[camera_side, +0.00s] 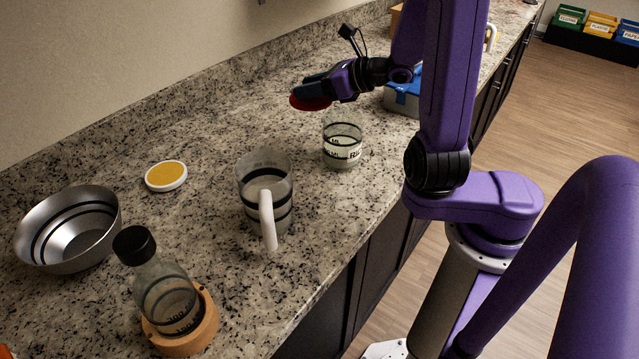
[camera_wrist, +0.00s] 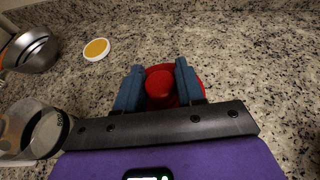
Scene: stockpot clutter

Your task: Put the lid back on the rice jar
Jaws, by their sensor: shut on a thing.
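The rice jar (camera_side: 342,150) is a clear glass jar with dark bands and pale contents, standing open on the granite counter near its front edge. My gripper (camera_side: 312,90) is shut on a red lid (camera_side: 310,103) and holds it in the air, behind and a little left of the jar. In the wrist view the red lid (camera_wrist: 160,84) shows its round knob between the two blue fingers. I cannot tell which vessel at the left edge of the wrist view is the rice jar.
A clear jug (camera_side: 252,180) with a white handle stands left of the jar. A yellow-topped white disc (camera_side: 166,176), a metal bowl (camera_side: 68,228) and a black-capped bottle (camera_side: 160,285) on a wooden coaster (camera_side: 205,330) lie further left.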

